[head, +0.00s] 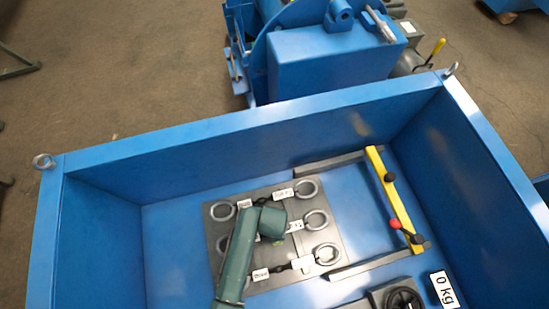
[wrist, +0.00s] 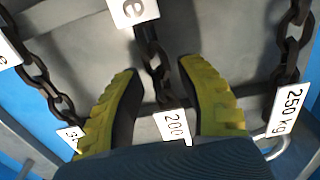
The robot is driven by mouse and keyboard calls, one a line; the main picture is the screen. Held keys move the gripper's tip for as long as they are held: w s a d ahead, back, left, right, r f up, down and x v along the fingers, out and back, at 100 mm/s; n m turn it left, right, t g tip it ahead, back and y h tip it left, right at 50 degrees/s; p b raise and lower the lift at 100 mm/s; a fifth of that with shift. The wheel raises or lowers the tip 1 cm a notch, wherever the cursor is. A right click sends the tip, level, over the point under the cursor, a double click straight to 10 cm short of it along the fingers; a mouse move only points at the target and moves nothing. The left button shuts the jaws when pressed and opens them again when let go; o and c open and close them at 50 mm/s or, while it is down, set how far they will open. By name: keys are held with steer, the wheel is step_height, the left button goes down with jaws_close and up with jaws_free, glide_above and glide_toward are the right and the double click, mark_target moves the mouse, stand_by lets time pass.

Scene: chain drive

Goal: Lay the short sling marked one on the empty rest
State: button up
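Several chain slings with rings and white tags lie on a grey plate (head: 225,262) inside the blue box. The full word on the middle tag is cut off. I cannot tell which place is the empty rest.
The blue box wall (head: 230,155) surrounds the plate. On the right, a yellow bar (head: 392,195) with black and red knobs spans two grey rails. A black handwheel (head: 404,300) and a "0 kg" sign (head: 444,289) are near it. My arm covers part of the plate.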

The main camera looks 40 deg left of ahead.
step_height(320, 180, up, 12)
steer(key=p, duration=0.5)
steer(key=shift+r, duration=0.2)
steer(key=shift+w, duration=0.1)
steer(key=w+d+r+n+t+y, duration=0.15)
steer(key=w+r+t, duration=0.35)
steer(key=w+r, duration=0.65)
steer(key=w+d+r+n+t+y, duration=0.15)
steer(key=w+r+t, duration=0.5)
steer(key=r, duration=0.85)
steer(key=s+d+r+n+t+h, duration=0.1)
steer(key=s+d+r+t, duration=0.1)
steer(key=r, duration=0.9)
steer(key=s+d+r+n+t+h, duration=0.1)
steer(key=d+r+t, duration=0.4)
steer(key=r, duration=0.7)
steer(key=s+d+r+n+t+h, duration=0.1)
steer(key=d+r, duration=0.4)
steer(key=r, duration=0.6)
steer(key=s+t, duration=0.1)
steer(key=t, duration=0.1)
steer(key=shift+s+d+r+n+t, duration=0.25)
steer(key=shift+s+r+n+t, duration=0.1)
steer(key=shift+n, duration=0.05)
